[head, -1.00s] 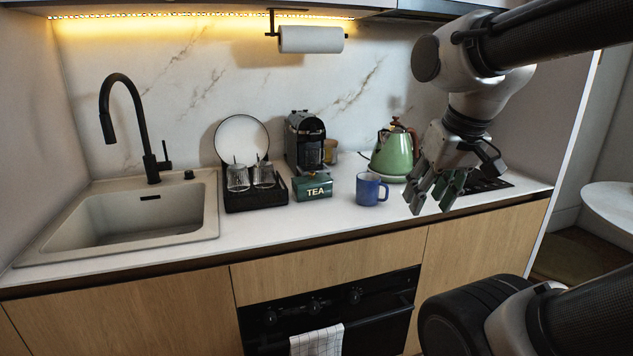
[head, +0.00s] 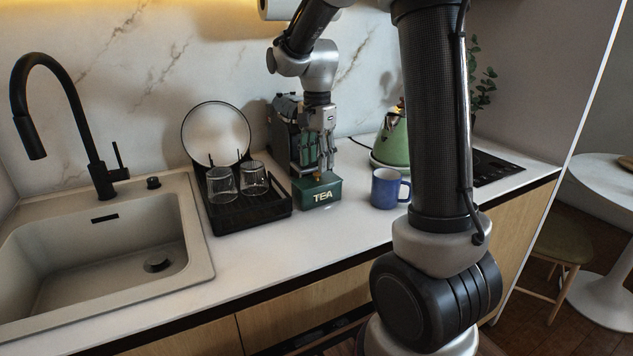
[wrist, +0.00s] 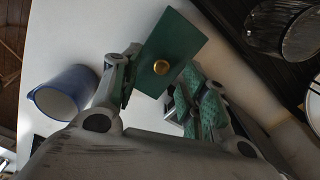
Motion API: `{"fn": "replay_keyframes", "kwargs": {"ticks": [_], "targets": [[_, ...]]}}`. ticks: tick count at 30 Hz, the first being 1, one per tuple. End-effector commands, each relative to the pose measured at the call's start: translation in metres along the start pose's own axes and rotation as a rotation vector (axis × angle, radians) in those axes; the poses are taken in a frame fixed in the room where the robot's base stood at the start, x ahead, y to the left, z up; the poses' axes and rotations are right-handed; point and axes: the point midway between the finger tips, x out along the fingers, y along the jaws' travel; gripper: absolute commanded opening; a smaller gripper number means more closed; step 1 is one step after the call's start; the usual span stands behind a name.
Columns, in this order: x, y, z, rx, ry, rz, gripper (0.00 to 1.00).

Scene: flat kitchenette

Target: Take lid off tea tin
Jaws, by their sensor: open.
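The green tea tin (head: 323,197) with white "TEA" lettering stands upright on the counter, between the dish rack and the blue mug. Its green lid (wrist: 176,42) is on it, with a round brass knob (wrist: 161,67) at the middle. My gripper (head: 319,172) points down just above the tin. In the wrist view my gripper (wrist: 158,92) is open, with one finger on each side of the knob and a gap to it. I cannot tell from these views how far the fingertips are above the lid.
A black dish rack (head: 250,213) with two glasses and a plate stands left of the tin. The blue mug (head: 386,188) is close on its right, and a green kettle (head: 392,142) is farther back. A coffee machine (head: 284,128) stands behind. The counter in front is clear.

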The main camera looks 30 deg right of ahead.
Motion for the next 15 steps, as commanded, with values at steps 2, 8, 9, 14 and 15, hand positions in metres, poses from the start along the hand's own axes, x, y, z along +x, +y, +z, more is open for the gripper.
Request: {"fn": "replay_keyframes", "kwargs": {"ticks": [2,8,9,14,15], "targets": [[0.014,-0.002,-0.001,0.0,-0.001,0.003,0.44],[0.037,-0.004,-0.002,-0.001,0.0,0.001,0.44],[0.039,-0.004,-0.002,-0.001,0.0,0.0,0.44],[0.04,-0.004,-0.002,-0.002,0.0,-0.001,0.44],[0.04,-0.004,-0.002,-0.002,0.0,-0.001,0.44]]}}
